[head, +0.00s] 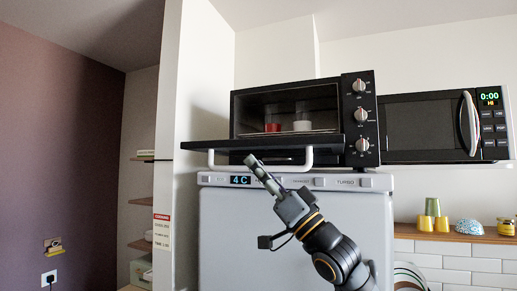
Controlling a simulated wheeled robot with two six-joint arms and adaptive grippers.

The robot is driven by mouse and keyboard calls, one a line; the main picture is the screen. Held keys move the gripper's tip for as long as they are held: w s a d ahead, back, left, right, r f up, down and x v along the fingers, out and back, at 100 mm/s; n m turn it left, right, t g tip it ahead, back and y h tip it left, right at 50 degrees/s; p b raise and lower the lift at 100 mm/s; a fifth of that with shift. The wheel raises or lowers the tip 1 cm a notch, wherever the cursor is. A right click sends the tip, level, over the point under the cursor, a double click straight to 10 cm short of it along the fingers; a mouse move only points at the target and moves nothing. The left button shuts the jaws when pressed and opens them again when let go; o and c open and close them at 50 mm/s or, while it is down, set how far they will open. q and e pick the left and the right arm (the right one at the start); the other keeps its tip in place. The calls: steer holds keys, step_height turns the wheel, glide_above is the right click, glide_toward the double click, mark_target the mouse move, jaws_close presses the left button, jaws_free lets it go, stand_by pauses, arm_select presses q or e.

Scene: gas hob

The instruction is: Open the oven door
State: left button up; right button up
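The oven (359,100) is a black countertop oven standing on a grey, fridge-like cabinet. Its door (265,144) is swung down to about level and shows nearly edge-on as a dark slab, with the interior exposed. The white handle (309,157) hangs below the door's front edge. My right gripper (252,161) comes up from the lower right, and its fingertips overlap the handle's left-middle part. I cannot tell whether they touch it, or whether the fingers are open or shut. My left gripper is not in view.
A red item (272,127) and a white item (302,125) are inside the oven. A microwave (425,128) stands close on the right. The cabinet (240,235) displays "4C". A wall edge (195,60) rises at the left. Yellow cups (432,215) and a bowl sit on the right counter.

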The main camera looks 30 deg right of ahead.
steer(key=shift+w+r, duration=0.1)
steer(key=shift+w, duration=0.1)
steer(key=shift+c, duration=0.4)
jaws_close()
